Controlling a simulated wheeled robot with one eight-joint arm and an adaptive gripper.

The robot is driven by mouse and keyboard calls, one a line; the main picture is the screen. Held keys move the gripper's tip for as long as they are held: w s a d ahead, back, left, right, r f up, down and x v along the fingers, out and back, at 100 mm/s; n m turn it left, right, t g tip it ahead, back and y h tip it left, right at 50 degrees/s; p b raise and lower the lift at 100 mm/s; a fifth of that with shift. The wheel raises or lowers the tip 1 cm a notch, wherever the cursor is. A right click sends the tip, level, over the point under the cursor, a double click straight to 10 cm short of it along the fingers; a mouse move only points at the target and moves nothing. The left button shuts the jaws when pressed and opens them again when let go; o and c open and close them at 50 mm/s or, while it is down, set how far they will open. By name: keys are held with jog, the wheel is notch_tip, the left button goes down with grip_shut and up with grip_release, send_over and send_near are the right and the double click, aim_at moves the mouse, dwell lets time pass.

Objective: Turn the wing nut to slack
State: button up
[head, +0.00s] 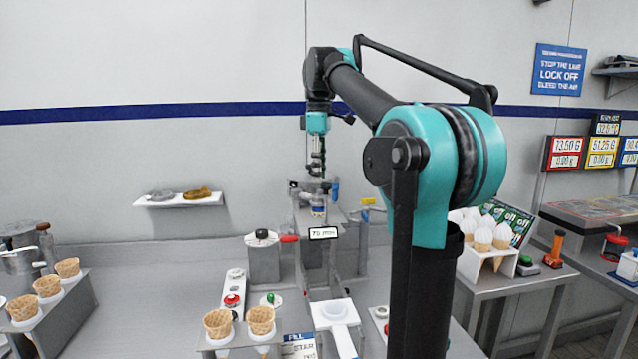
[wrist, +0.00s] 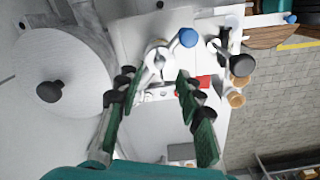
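My gripper (wrist: 155,84) shows in the wrist view with its two green-padded fingers spread apart and nothing between them. Just past the fingertips is a small grey metallic piece (wrist: 160,60) on a round white base, which looks like the wing nut; its wings are too small to make out clearly. The fingers appear to straddle the line to it, and I see no contact. In the head view my arm reaches to the dispenser stand at the back, and my gripper (head: 317,168) points down above it. The wing nut cannot be made out there.
Near the nut are a blue knob (wrist: 188,37), a black knob (wrist: 241,65) and a red part (wrist: 203,82). A large round lid with a black knob (wrist: 50,92) lies to the left.

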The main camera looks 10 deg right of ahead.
notch_tip(320, 180, up, 8)
dwell(0.4)
jog(key=shift+r, duration=0.1)
